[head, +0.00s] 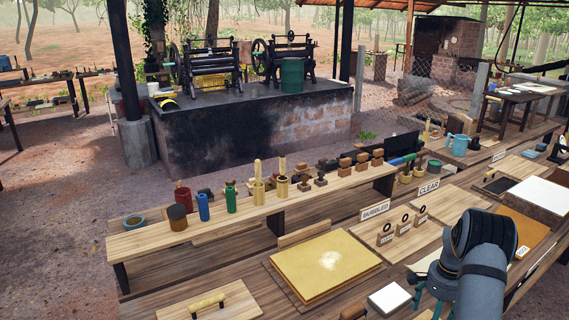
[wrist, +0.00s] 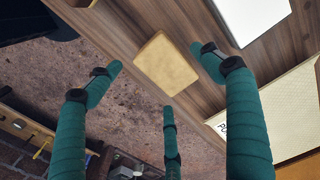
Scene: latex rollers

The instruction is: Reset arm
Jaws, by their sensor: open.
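My gripper (wrist: 160,76) shows in the wrist view as three teal fingers spread wide apart. It is open and nothing is between the fingers. In the head view my dark grey arm (head: 483,265) reaches in at the lower right, and parts of the teal fingers (head: 419,291) show beside it, above the workbench. In the wrist view a small tan block (wrist: 166,64) lies on the wooden bench below, seen between the fingertips and apart from them.
A yellow sheet on a board (head: 322,262) lies left of my gripper. A white block (head: 389,298) is close by. A raised shelf (head: 245,212) holds cups, stamps and tools. Signs reading BUBBLED (head: 375,209) and CLEAR (head: 429,186) stand behind. Roller machines (head: 210,68) stand farther back.

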